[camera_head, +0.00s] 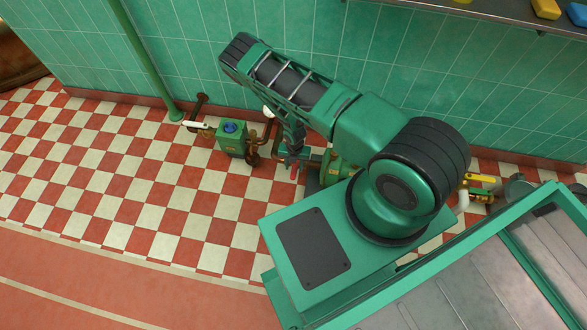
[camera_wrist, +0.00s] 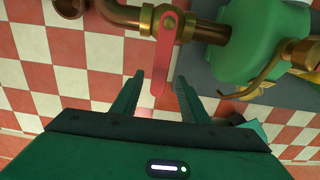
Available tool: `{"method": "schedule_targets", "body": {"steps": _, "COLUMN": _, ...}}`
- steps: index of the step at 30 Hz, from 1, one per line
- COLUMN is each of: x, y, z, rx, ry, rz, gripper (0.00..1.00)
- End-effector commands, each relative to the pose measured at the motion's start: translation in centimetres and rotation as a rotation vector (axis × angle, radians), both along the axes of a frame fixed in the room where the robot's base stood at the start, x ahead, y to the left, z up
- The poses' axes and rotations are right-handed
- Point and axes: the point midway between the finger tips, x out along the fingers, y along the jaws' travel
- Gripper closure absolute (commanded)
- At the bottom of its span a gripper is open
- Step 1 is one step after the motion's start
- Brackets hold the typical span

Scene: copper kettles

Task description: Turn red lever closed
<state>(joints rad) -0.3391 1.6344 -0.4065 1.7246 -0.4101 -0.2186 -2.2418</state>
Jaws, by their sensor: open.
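The red lever (camera_wrist: 164,50) sits on a brass valve (camera_wrist: 148,22) in a copper pipe at the top of the wrist view. It points down the picture, across the run of the pipe, and its free end lies between my finger tips. My gripper (camera_wrist: 160,76) is open, with one finger left and one right of the lever, and a gap shows on both sides.
A green pump body (camera_wrist: 262,45) with a brass handle is close on the right. In the head view a green box (camera_head: 231,138) with a blue knob stands left of my gripper. A yellow lever (camera_head: 481,178) is far right. Checkered floor lies open at left.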

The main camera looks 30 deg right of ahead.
Motion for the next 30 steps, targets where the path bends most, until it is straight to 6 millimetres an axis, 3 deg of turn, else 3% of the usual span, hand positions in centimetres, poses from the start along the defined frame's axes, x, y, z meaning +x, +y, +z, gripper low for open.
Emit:
{"method": "schedule_targets", "body": {"steps": 6, "x": 0.2, "y": 0.0, "z": 4.2, "rx": -0.002, "ry": -0.002, "rz": 0.000, "gripper": 0.59}}
{"method": "schedule_targets", "body": {"steps": 13, "x": 0.3, "y": 0.0, "z": 7.3, "rx": -0.002, "ry": -0.002, "rz": 0.000, "gripper": 0.59}}
{"method": "schedule_targets", "body": {"steps": 19, "x": 0.2, "y": 0.0, "z": 8.3, "rx": -0.002, "ry": -0.001, "rz": 0.001, "gripper": 0.59}}
{"method": "schedule_targets", "body": {"steps": 30, "x": 0.2, "y": -0.1, "z": 8.3, "rx": -0.002, "ry": -0.001, "rz": 0.001, "gripper": 0.59}}
